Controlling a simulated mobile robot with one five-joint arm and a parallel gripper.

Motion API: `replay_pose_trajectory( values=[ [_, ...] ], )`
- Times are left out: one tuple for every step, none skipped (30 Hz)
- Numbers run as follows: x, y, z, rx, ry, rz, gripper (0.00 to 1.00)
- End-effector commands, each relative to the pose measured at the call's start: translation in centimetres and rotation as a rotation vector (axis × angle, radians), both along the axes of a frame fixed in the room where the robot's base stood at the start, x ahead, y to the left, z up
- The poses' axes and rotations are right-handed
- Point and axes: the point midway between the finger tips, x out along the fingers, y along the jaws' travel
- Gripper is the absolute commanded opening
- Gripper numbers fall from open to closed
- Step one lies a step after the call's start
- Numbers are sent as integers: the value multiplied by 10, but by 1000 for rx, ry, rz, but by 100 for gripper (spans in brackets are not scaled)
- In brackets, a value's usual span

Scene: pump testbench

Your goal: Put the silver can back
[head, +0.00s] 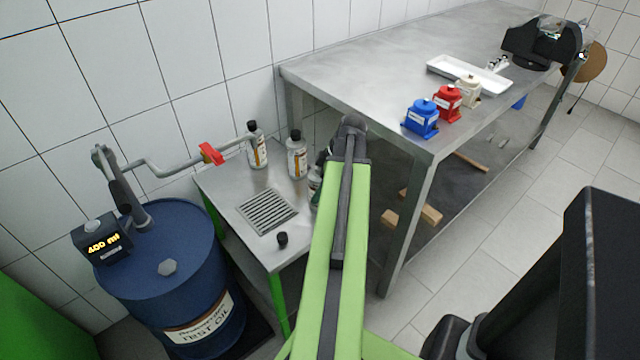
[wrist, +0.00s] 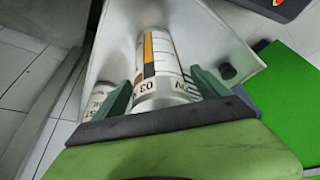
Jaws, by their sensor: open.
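Several silver cans with black caps and white-and-orange labels stand on the small steel bench (head: 225,185). In the head view one silver can (head: 257,150) is at the back by the wall and another (head: 297,158) is right of it. A third silver can (head: 315,186) is mostly hidden behind my arm. In the wrist view a silver can (wrist: 157,62) marked "03" lies between the two green fingers of my gripper (wrist: 163,88). The fingers are apart, one on each side of it. Part of another can (wrist: 98,100) shows outside the left finger.
The bench has a drain grate (head: 267,211) and a small black cap (head: 282,239). A blue oil drum (head: 165,250) with a pipe and red handle (head: 211,154) stands left. The large steel table (head: 375,85) at right holds blue, red and beige pumps and a white tray (head: 440,66).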

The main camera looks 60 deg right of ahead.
Motion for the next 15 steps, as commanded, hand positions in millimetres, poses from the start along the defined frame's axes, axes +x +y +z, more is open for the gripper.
replay_pose_trajectory(
  values=[
    [0, 0, 0, 0, 0, 0, 85],
    [0, 0, 0, 0, 0, 0, 85],
    [0, 0, 1, 0, 0, 0, 85],
    [0, 0, 2, 0, 0, 0, 85],
    [0, 0, 3, 0, 0, 0, 85],
    [0, 0, 6, 0, 0, 0, 85],
    [-1, 0, 8, 0, 0, 0, 85],
    [-2, -1, 12, 0, 0, 0, 85],
    [-3, -2, 17, 0, 0, 0, 85],
    [-4, -2, 22, 0, 0, 0, 85],
    [-6, -3, 27, 0, 0, 0, 85],
    [-8, -4, 34, 0, 0, 0, 85],
    [-10, -5, 41, 0, 0, 0, 85],
    [-12, -6, 47, 0, 0, 0, 85],
    [-16, -8, 56, 0, 0, -1, 85]
  ],
)
